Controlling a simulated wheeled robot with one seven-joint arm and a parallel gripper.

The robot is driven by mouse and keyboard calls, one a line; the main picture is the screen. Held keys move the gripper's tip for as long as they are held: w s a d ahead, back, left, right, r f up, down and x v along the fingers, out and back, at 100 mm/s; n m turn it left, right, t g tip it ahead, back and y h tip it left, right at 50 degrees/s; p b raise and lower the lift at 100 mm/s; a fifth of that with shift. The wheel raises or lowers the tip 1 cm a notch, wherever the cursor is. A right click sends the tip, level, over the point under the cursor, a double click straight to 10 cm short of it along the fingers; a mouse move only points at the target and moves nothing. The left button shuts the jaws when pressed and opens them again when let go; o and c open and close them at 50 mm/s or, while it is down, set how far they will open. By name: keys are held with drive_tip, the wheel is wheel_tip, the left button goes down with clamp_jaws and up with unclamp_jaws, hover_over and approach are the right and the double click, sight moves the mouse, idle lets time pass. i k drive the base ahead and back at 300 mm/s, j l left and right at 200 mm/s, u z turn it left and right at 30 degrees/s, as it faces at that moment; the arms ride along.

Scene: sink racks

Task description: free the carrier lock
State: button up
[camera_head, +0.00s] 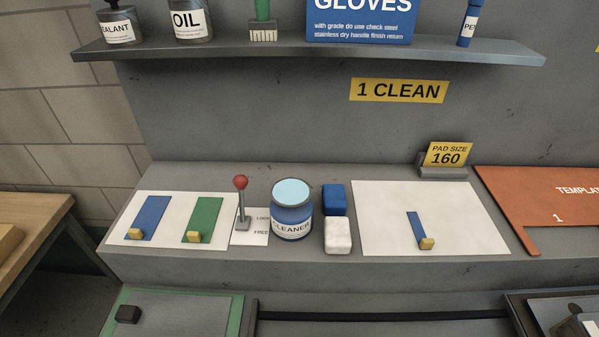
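A small lever with a red ball knob (240,183) stands on a grey base on the bench. Beside its base lies a white label card (249,239) reading "LOCK" at the top and "FREE" at the bottom. The lever's shaft stands close to upright, and its knob is above and to the left of the "LOCK" word. I cannot tell for certain which setting it is at. The blue cleaner jar (292,212) stands just right of the card. My gripper is not in this view.
Left of the lever, a white sheet (173,241) holds blue and green strips with yellow tabs. Right of the jar are a blue block (335,199) and a white block (338,236). A larger white sheet (450,200) lies further right. A shelf (280,55) overhangs behind.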

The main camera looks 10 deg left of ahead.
sight(241, 181)
drive_tip(key=j, duration=1.15)
drive_tip(key=j+u, duration=0.15)
drive_tip(key=j, duration=1)
drive_tip(key=i, duration=0.05)
